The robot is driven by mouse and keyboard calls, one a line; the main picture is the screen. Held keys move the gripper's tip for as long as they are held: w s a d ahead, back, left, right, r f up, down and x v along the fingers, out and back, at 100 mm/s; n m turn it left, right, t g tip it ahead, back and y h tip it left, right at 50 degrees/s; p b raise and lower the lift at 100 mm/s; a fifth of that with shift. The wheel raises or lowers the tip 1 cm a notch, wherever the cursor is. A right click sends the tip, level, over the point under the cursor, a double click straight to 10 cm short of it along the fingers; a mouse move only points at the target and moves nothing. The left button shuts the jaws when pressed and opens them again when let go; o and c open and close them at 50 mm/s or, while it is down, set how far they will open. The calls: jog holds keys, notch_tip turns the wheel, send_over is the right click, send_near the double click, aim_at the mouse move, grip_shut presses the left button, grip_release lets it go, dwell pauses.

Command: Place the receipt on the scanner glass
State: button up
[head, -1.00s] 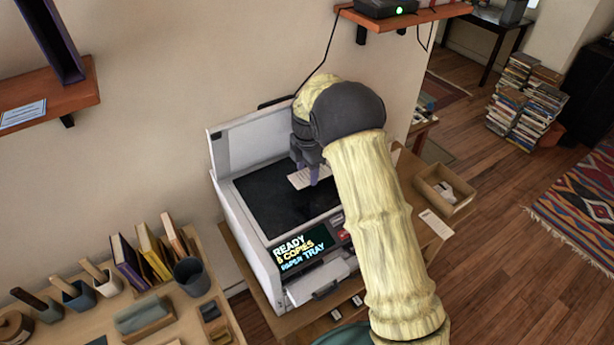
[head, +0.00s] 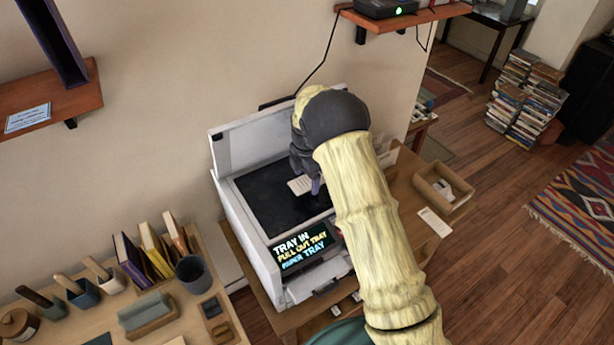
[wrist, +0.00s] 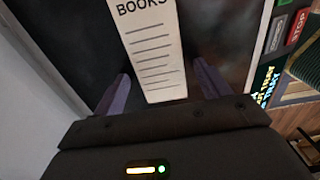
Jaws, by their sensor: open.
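The receipt (head: 298,185) is a white slip on the dark scanner glass (head: 262,200) of the copier. In the wrist view the receipt (wrist: 152,50) shows the word BOOKS and several printed lines, and it looks flat over the glass (wrist: 215,35). My gripper (head: 312,186) is low over the glass. Its two purple fingers stand apart in the wrist view (wrist: 162,80), one on each side of the receipt's near end, with gaps visible. My wrist and arm hide part of the glass in the head view. The lid (head: 270,138) is raised.
An open box (head: 440,190) and another paper slip (head: 434,222) lie to the right. A desk with books and a dark cup (head: 193,274) stands at left. A shelf (head: 400,18) hangs above.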

aim_at(308, 183)
notch_tip(308, 183, up, 8)
jog(key=b, duration=0.2)
dwell(0.3)
jog(key=shift+f, duration=0.1)
dwell(0.4)
jog(key=s+d+r+m+t, duration=0.1)
jog(key=s+d+r+m, duration=0.3)
jog(key=s+d+m, duration=0.95)
jog(key=s+m, duration=0.4)
jog(key=s, duration=0.1)
jog(key=s+d+m+t, duration=0.1)
jog(key=s+d+m, duration=0.3)
jog(key=s+m, duration=0.3)
jog(key=shift+s+d+r+t, duration=0.25)
jog(key=shift+s+r+t, duration=0.05)
jog(key=shift+s, duration=0.55)
